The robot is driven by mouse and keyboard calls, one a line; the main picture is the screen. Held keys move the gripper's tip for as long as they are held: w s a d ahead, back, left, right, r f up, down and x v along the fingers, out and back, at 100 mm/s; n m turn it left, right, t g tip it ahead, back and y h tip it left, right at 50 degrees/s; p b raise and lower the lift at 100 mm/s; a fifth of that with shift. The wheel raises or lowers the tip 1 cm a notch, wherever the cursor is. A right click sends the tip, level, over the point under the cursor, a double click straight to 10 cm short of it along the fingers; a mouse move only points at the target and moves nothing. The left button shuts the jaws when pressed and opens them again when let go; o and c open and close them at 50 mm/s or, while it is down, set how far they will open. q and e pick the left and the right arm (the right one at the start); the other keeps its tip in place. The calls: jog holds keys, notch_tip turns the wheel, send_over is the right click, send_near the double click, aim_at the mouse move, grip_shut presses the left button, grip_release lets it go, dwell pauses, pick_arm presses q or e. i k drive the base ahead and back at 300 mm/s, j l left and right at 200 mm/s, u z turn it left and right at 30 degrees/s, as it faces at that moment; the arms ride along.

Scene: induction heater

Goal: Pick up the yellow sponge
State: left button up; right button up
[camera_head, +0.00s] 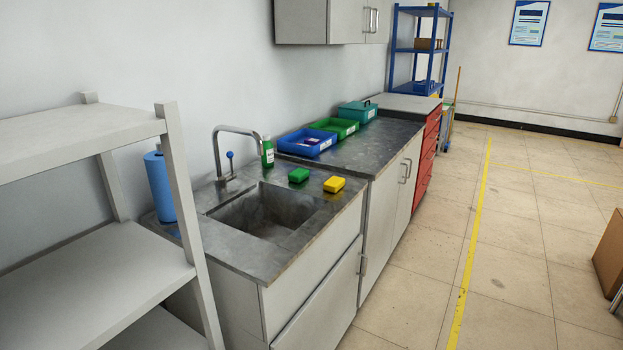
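The yellow sponge (334,184) lies on the grey metal sink counter (252,262), to the right of the sink basin and close to the counter's right edge. Its top and sides show, and nothing covers it. A green sponge (299,175) lies a little to its left, apart from it, near the back rim of the basin. Neither of my grippers shows in the head view.
A green bottle (267,152) and the faucet (232,150) stand behind the basin. A blue paper roll (159,186) and white shelf (90,140) are at left. Blue (308,143) and green trays (336,127) stand beyond. Floor (410,270) before the counter is clear.

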aim_at(334, 184)
jog(key=u, duration=0.3)
jog(key=i+l+u, duration=0.15)
jog(key=u, duration=0.15)
jog(key=i+l+u, duration=0.15)
jog(key=l+u, duration=0.15)
jog(key=i+l+u, duration=0.1)
jog(key=l+u, duration=0.25)
jog(key=i+l, duration=0.1)
jog(key=l, duration=0.45)
jog(key=i+l+u, duration=0.15)
jog(key=l, duration=0.4)
jog(key=i+l, duration=0.1)
jog(key=l, duration=0.45)
jog(key=i+l+u, duration=0.1)
jog(key=l, duration=0.5)
jog(key=i, duration=0.65)
jog(key=l, duration=0.15)
jog(key=k, duration=0.05)
